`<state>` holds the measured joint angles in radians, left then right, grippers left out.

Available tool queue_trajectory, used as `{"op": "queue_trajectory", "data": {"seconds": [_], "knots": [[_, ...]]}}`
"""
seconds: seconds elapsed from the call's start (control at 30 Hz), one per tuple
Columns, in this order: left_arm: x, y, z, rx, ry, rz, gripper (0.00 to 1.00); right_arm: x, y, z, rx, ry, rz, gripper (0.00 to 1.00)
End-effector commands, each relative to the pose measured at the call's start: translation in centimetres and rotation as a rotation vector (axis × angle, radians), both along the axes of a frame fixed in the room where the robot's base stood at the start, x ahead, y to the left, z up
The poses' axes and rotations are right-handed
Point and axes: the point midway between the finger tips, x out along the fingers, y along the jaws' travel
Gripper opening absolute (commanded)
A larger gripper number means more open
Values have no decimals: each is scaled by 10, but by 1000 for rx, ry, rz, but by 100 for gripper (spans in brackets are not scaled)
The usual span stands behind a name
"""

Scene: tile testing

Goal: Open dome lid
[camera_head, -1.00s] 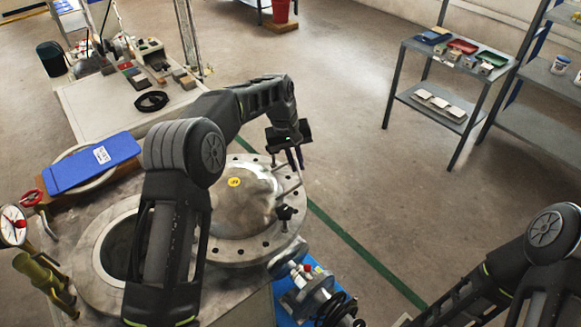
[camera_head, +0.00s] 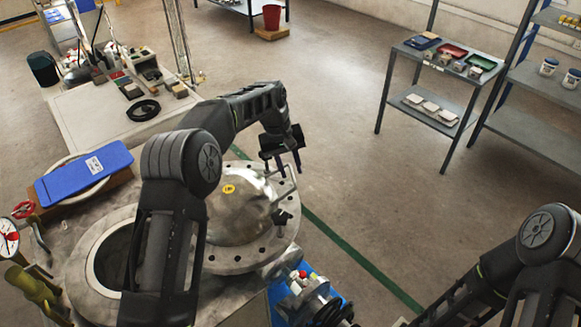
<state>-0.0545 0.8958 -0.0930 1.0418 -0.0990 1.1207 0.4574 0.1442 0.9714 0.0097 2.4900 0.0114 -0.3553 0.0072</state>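The dome lid (camera_head: 243,212) is a shiny metal dome with a yellow ring mark, on a wide flange with bolt holes. It lies to the right of a round metal opening (camera_head: 85,262), which my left arm partly hides. A thin bar handle (camera_head: 291,186) stands at the lid's right side, with a dark knob (camera_head: 281,217) below it. My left gripper (camera_head: 284,166) is just above the handle's upper end, with its fingers apart. I cannot tell whether it touches the handle. My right arm shows at the lower right; its gripper is out of view.
A valve fitting (camera_head: 308,296) on a blue surface is below the lid. A white bench (camera_head: 85,115) with tools stands behind. A shelf cart (camera_head: 440,85) is at the right, with open floor between.

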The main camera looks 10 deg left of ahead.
Motion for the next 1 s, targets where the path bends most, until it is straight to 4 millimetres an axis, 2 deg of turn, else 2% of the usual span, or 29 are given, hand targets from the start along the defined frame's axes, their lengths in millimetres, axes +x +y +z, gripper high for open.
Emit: {"op": "queue_trajectory", "data": {"seconds": [0.23,0.6,0.93,1.0], "knots": [[-1,3,14,0,-2,0,31,1,0,-5,1,-1,1,36],[-5,13,70,0,-2,0,31,2,1,-13,4,-6,1,36],[-7,14,76,0,0,0,31,2,1,-13,4,-6,1,36],[-7,15,76,0,0,1,27,2,1,-13,4,-6,1,36]]}}
